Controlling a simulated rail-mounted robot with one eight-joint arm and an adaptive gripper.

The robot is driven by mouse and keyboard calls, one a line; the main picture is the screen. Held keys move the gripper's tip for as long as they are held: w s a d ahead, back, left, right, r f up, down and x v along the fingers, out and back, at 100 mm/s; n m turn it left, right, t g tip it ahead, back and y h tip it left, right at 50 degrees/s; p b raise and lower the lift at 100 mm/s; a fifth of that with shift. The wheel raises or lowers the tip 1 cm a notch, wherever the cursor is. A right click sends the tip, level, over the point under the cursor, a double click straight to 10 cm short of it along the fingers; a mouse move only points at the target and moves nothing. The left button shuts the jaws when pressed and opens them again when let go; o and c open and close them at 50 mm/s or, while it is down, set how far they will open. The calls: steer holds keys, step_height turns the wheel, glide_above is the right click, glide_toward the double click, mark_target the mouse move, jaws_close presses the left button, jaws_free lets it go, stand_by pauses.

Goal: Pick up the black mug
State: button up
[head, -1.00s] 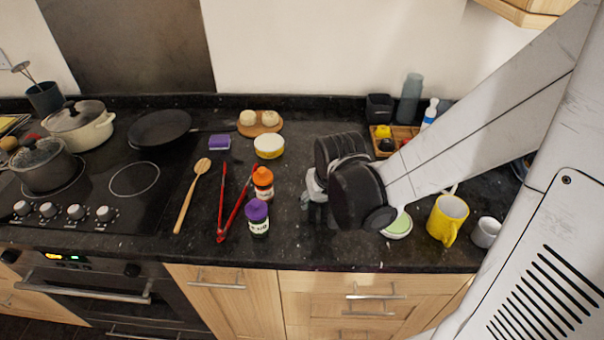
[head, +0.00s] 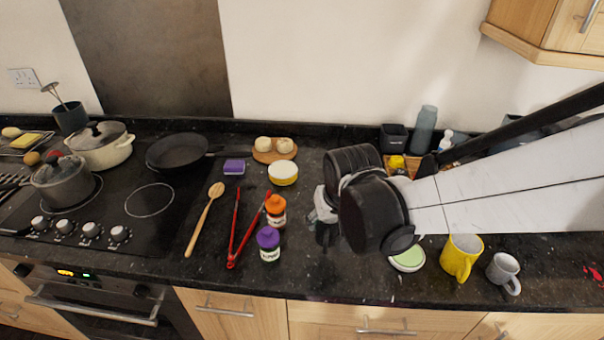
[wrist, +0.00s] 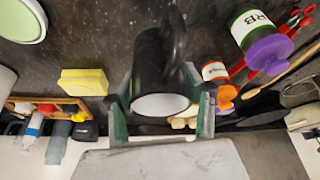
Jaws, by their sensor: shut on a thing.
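The black mug (wrist: 150,65), with a white inside, sits between the two green-grey fingers of my gripper (wrist: 160,98) in the wrist view. The fingers are shut on its sides near the rim, and its handle shows at the upper right. In the head view my gripper (head: 325,207) is over the counter, right of the orange-lidded jar (head: 276,207). The mug is only a dark patch there, hard to tell from the dark counter. I cannot tell whether its base touches the counter.
A purple-lidded jar (head: 269,245) and red tongs (head: 237,235) lie left of the gripper. A green-topped bowl (head: 409,258), a yellow mug (head: 460,257) and a grey mug (head: 503,272) stand right. A yellow-sided tub (head: 283,173) is behind. The hob is further left.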

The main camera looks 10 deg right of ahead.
steer(key=s+a+r, duration=0.5)
steer(key=s+a, duration=0.1)
steer(key=a, duration=0.1)
steer(key=shift+s+r+p, duration=0.2)
steer(key=shift+r+p, duration=0.1)
steer(key=shift+p, duration=0.1)
steer(key=shift+d, duration=0.1)
